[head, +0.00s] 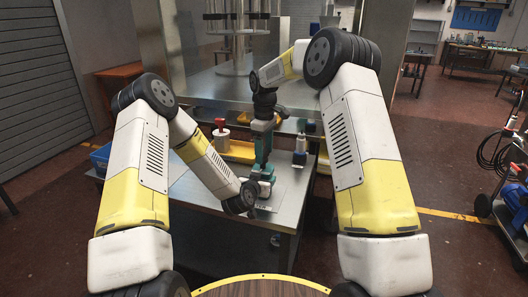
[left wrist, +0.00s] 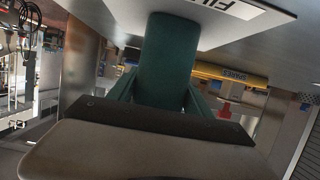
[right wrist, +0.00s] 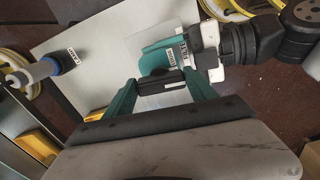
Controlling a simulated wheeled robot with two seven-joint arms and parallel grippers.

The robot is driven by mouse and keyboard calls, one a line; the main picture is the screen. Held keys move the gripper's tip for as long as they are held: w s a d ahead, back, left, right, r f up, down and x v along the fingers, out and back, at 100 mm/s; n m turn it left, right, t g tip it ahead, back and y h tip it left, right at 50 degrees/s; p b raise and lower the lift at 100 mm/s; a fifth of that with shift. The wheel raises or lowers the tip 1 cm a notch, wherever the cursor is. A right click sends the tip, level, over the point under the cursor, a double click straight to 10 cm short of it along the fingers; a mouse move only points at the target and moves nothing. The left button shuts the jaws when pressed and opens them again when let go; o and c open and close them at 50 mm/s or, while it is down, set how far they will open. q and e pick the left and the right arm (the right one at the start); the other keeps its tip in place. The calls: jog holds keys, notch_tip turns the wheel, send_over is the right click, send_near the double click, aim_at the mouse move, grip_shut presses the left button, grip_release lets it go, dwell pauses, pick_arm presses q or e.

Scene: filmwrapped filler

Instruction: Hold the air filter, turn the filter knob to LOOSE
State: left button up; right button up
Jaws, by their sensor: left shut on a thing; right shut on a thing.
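The air filter (head: 265,174) is a teal body on the metal table beside a white plate. My left gripper (head: 256,192) comes in low from the left. In the left wrist view its fingers stand either side of a dark green part of the filter (left wrist: 168,60). The fingertips and the knob's exact setting are hard to make out.
Yellow bins (head: 238,150) line the back, with a blue crate (head: 101,158) at left. The table's front edge is clear.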

jog(key=n, duration=0.5)
jog(key=shift+w+n, duration=0.15)
jog(key=shift+n, duration=0.15)
jog(key=shift+w+n, duration=0.15)
jog(key=shift+n, duration=2.15)
jog(key=o, duration=1.4)
jog(key=shift+c, duration=0.2)
notch_tip(320, 180, up, 12)
